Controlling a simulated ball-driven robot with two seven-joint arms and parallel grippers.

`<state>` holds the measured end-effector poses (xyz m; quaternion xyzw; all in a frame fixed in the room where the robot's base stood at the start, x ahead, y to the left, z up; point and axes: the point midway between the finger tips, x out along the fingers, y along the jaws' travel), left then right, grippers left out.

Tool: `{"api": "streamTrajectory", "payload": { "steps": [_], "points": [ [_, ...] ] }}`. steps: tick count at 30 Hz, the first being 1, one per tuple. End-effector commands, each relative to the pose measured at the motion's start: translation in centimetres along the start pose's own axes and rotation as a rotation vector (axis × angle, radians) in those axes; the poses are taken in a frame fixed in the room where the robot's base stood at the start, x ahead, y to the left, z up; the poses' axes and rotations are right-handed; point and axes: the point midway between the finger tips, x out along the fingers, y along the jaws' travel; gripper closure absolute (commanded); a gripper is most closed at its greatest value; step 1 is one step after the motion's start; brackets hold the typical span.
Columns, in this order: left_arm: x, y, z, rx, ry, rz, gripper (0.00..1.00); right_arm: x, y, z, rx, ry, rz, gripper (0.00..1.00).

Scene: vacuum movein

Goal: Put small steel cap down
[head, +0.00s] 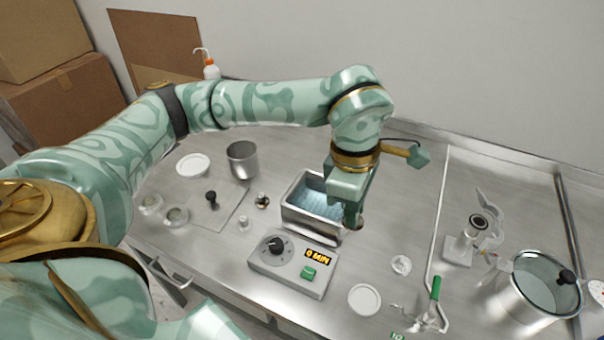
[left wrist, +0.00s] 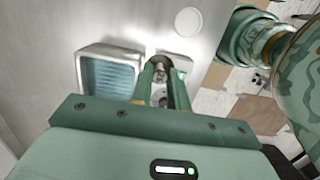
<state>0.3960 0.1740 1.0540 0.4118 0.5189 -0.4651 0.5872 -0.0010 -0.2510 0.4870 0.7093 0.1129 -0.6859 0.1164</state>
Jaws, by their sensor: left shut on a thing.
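My left gripper (head: 352,222) points down at the right end of the water bath (head: 300,212), a steel basin with bluish water. In the left wrist view its two fingers (left wrist: 160,88) are closed around a small steel piece (left wrist: 160,65), which looks like the small steel cap. The fingers hide most of it. In the head view the gripper covers it, so I cannot tell whether it touches anything below. My right gripper is not in view.
A control box (head: 292,264) with a dial and green button stands in front of the bath. A steel cup (head: 242,160) and white dish (head: 193,165) stand left. A white disc (head: 364,299) lies front right. A large steel pot (head: 540,284) stands far right.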

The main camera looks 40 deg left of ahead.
Motion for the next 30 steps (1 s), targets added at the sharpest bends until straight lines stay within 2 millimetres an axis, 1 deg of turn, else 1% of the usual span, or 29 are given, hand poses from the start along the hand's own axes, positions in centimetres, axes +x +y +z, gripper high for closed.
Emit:
{"api": "streamTrajectory", "payload": {
  "steps": [5,9,12,16,23,24,27,30],
  "points": [
    [1.8,2.9,-3.5,-0.016,0.004,-0.002,1.00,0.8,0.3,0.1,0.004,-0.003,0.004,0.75],
    [3.4,5.8,-6.7,-0.014,0.004,-0.004,1.00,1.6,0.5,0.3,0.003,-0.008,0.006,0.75],
    [5.5,7.1,-8.3,-0.010,0.004,-0.006,1.00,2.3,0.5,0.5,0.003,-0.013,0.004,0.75],
    [7.2,8.2,-9.7,-0.008,0.002,-0.003,1.00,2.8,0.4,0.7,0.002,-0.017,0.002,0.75],
    [8.4,9.1,-10.7,-0.008,0.001,-0.002,1.00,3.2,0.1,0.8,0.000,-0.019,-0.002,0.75],
    [8.8,9.3,-11.0,-0.007,0.002,-0.002,1.00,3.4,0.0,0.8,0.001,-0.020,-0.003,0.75],
    [10.9,9.2,-11.2,-0.004,0.002,-0.005,1.00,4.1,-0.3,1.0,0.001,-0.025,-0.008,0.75],
    [11.8,9.2,-11.3,-0.005,0.002,-0.003,1.00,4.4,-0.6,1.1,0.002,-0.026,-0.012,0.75]
  ]
}}
